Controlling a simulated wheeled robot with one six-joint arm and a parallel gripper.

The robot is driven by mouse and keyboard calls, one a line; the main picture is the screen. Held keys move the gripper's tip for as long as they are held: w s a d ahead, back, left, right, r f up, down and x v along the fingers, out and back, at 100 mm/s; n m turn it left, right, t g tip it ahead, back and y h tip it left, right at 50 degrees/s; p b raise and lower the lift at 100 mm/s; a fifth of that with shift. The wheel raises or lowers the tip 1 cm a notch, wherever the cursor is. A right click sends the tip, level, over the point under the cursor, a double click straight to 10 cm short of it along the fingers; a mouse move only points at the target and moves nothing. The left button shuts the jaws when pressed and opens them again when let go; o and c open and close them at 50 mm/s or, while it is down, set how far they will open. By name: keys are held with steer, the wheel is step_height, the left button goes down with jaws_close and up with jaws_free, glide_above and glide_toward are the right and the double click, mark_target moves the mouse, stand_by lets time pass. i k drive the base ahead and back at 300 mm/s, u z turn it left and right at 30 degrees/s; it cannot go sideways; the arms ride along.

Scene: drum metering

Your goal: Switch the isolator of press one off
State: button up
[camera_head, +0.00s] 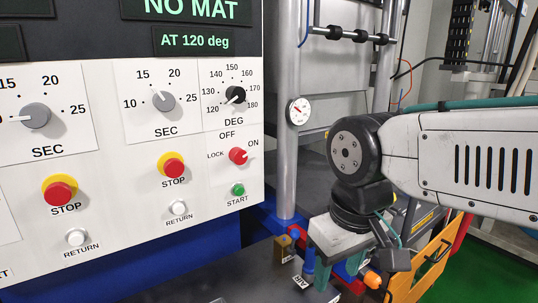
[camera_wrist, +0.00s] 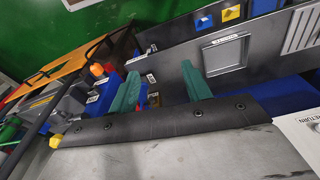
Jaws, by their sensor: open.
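The red isolator knob (camera_head: 238,156) sits on the white control panel at the right, with OFF, ON and LOCK printed around it. Its pale mark points to the right, toward ON. No press number is readable beside it. My gripper (camera_head: 338,268) hangs below and to the right of the knob, well apart from the panel, pointing down. In the wrist view its two teal fingers (camera_wrist: 161,90) are spread with nothing held between them. The isolator knob does not show in the wrist view.
A green START button (camera_head: 238,190) is just below the isolator, a degree dial (camera_head: 235,95) above it. Red STOP buttons (camera_head: 173,167) and white RETURN buttons (camera_head: 179,208) stand left. A grey post with a gauge (camera_head: 299,111) stands between panel and arm. An orange-framed cart (camera_head: 420,275) is below my arm.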

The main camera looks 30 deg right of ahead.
mark_target(238, 156)
steer(key=z, duration=1.5)
steer(key=k, duration=0.75)
steer(key=u, duration=1.7)
